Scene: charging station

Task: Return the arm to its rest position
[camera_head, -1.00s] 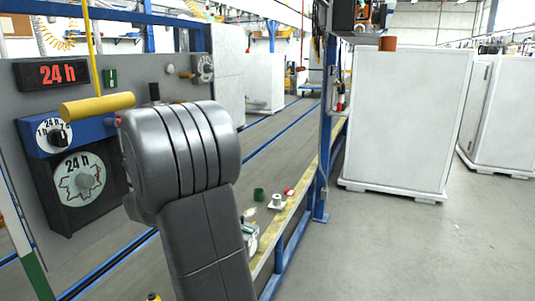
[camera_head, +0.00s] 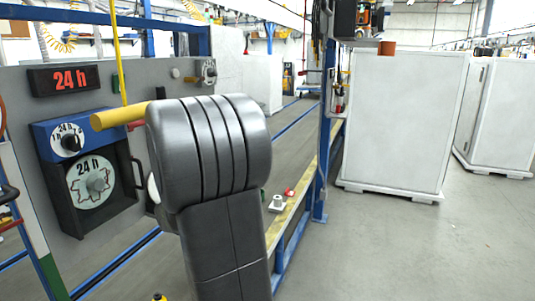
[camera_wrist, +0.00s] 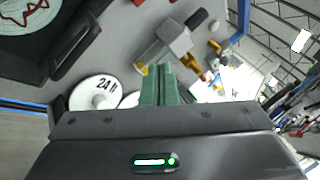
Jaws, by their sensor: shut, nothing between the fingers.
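My dark grey arm (camera_head: 210,150) stands raised in the middle of the head view, in front of the grey panel. My gripper is hidden behind it there. In the wrist view my gripper (camera_wrist: 160,70) shows green fingers closed together with nothing between them, in front of the panel. A grey and black fitting with a yellow tip (camera_wrist: 176,38) lies just beyond the fingertips; I cannot tell the gap. A white "24 h" disc (camera_wrist: 95,92) shows left of the fingers. A dial box with a black handle (camera_wrist: 78,42) is at upper left.
The panel carries a red "24 h" display (camera_head: 64,79), a blue-topped dial box (camera_head: 75,132) and a yellow bar (camera_head: 120,116) close to my arm. A blue frame post (camera_head: 322,130) and a white cabinet (camera_head: 400,125) stand to the right. The floor (camera_head: 400,250) at front right is clear.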

